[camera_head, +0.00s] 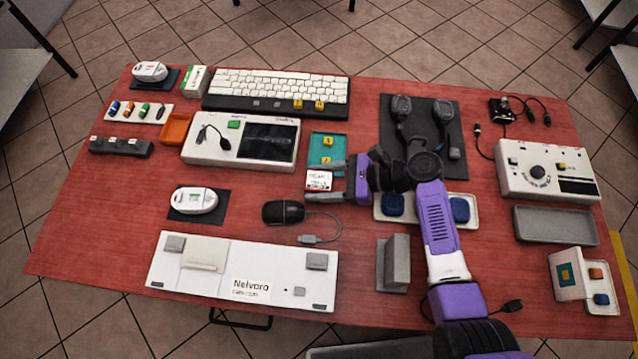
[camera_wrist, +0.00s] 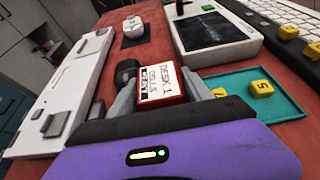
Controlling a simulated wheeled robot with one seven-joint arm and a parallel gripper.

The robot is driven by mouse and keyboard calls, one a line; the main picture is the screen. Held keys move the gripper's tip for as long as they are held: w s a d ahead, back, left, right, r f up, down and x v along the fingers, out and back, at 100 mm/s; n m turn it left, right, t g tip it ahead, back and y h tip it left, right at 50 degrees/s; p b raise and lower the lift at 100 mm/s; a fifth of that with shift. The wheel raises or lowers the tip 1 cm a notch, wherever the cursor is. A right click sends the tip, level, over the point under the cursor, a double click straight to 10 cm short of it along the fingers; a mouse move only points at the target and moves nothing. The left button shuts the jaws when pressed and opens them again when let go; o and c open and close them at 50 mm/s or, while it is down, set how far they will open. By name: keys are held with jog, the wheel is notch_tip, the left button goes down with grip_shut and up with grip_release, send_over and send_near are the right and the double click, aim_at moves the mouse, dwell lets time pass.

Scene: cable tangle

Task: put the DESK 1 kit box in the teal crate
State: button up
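The DESK 1 kit box (camera_head: 318,180) is small and red with a white label on top. It is just in front of the teal crate (camera_head: 312,150), a shallow open tray with yellow cubes in it. My gripper (camera_head: 334,181) reaches in from the right, with one finger on each side of the box. In the wrist view, the kit box (camera_wrist: 162,82) sits between the fingers of my gripper (camera_wrist: 162,90), which look closed against its sides. The teal crate (camera_wrist: 285,102) lies to its right there. I cannot tell whether the box is off the table.
A white device with a dark screen (camera_head: 200,153) stands left of the crate, and a keyboard (camera_head: 230,88) lies behind. A black mouse (camera_head: 283,212) and its cable lie in front. A grey block (camera_head: 396,262) stands nearer the front.

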jog(key=c, duration=1.1)
grip_shut()
jog(key=shift+r, duration=0.15)
